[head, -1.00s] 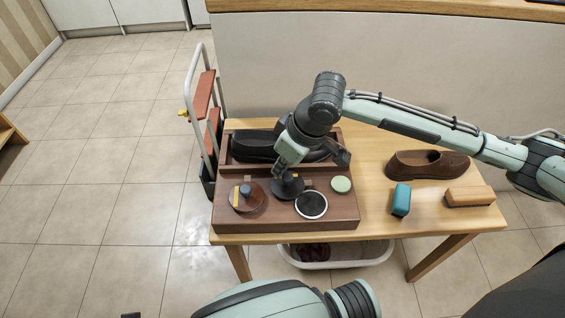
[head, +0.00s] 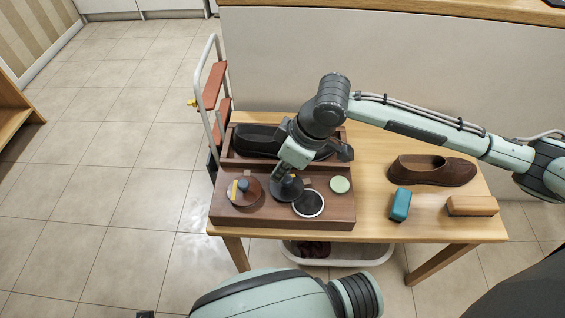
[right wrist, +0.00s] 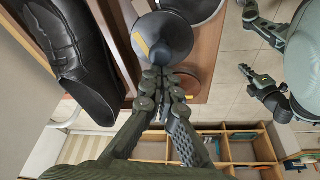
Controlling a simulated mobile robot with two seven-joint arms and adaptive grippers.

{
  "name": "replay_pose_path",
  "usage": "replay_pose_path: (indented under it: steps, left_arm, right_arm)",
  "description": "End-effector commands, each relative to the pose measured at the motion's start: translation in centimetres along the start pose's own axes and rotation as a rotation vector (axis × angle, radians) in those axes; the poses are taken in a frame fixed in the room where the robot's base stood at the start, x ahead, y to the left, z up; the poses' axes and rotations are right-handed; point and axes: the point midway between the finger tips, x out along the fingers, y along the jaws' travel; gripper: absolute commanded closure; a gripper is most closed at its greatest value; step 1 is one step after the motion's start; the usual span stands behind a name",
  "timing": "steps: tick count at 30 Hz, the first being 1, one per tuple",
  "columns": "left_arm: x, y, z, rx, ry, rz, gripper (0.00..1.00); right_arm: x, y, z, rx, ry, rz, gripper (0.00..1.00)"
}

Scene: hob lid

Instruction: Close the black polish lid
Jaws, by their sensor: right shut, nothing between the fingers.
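The black polish lid (head: 287,189), a dark disc with a blue-grey knob and a yellow mark, lies on the wooden tray. It sits close beside the open black polish tin (head: 309,204), which has a pale rim; whether they touch is unclear. My right gripper (head: 287,171) is over the lid, shut and empty. In the right wrist view its fingertips (right wrist: 165,75) are beside the lid's knob (right wrist: 163,52); contact cannot be told. My left gripper (right wrist: 245,40) appears at the upper right of that view, fingers apart and empty.
A brown lid (head: 244,191) with a knob lies left on the tray (head: 275,221), a green disc (head: 340,185) right. A black shoe (head: 257,139) fills the rear compartment. A brown shoe (head: 432,170), teal block (head: 401,205) and brush (head: 472,206) stand right.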

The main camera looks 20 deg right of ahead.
Motion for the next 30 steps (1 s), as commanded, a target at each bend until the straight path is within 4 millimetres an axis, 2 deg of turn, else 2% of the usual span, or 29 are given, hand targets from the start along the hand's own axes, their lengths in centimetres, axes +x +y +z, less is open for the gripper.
replay_pose_path:
  steps: [4,15,30]
  left_arm:
    - [0.6,0.0,0.6,0.005,-0.01,-0.001,1.0]
    - [0.4,-0.4,0.1,0.007,-0.002,-0.007,1.0]
    - [0.4,-0.2,0.9,0.008,-0.015,-0.005,1.0]
  right_arm:
    - [-0.2,-0.8,0.5,-0.129,-0.002,-0.047,1.0]
    - [-0.8,-2.1,2.1,-0.458,-0.002,-0.168,1.0]
    - [-1.7,-2.9,4.7,-0.876,-0.002,-0.322,1.0]
